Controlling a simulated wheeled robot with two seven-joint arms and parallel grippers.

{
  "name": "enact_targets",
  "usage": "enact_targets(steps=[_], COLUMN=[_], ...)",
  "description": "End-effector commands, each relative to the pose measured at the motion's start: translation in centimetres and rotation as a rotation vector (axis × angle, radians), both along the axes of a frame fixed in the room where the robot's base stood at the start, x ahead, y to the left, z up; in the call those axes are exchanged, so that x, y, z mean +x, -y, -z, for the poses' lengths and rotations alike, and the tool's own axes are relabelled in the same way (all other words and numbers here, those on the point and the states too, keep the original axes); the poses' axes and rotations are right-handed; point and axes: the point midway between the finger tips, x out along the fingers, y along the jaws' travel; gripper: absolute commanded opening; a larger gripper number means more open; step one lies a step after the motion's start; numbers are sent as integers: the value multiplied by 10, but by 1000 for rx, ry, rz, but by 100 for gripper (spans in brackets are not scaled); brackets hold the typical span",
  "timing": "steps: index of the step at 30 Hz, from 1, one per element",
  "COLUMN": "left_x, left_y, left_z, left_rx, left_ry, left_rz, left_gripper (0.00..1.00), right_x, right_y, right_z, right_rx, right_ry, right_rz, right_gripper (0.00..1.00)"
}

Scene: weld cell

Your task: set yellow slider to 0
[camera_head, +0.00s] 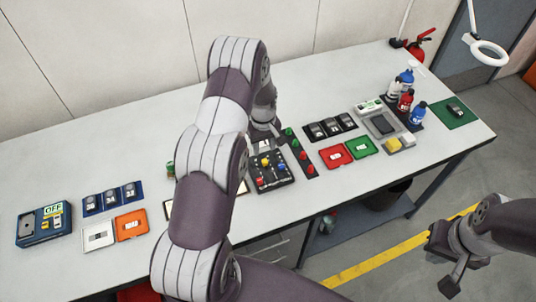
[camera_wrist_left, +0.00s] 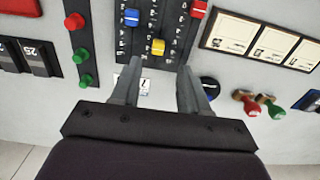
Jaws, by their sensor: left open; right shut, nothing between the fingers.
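The slider panel (camera_head: 281,183) is a black board with coloured knobs on slotted tracks, near the middle of the table. Its yellow slider knob (camera_wrist_left: 158,46) shows in the left wrist view, lower on its track than the blue knob (camera_wrist_left: 131,17) and the red knob (camera_wrist_left: 198,9). My left gripper (camera_wrist_left: 158,73) is open, its two fingers apart on either side below the yellow knob, with nothing between them. My right gripper (camera_head: 434,248) is shut and empty, off the table's front right.
A strip with red and green buttons (camera_wrist_left: 79,38) lies beside the panel. White-faced modules (camera_wrist_left: 262,43), a dark blue knob (camera_wrist_left: 209,88) and red and green handles (camera_wrist_left: 262,105) lie on the other side. Bottles (camera_head: 405,100) stand at the far right of the table.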

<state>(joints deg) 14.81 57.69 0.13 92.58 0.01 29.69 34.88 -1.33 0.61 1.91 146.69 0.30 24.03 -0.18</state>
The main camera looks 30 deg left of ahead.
Motion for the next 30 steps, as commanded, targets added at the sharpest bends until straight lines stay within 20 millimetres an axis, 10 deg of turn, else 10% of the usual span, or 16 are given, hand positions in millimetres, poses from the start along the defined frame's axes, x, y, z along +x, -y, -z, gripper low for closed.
enact_targets(steps=[9,21,26,30], left_x=[1,1,1,1], left_y=[0,0,0,1], left_z=[60,72,71,71], left_rx=[0,0,0,1], left_ry=[1,1,1,2], left_rz=[2,3,3,3], left_gripper=[45,45,0,0], right_x=[0,0,0,0], right_y=[0,0,0,0], right_z=[-24,-25,-25,-25], right_rx=[0,0,0,0], right_ry=[0,0,0,0], right_rz=[0,0,0,0], right_gripper=[0,0,0,0])
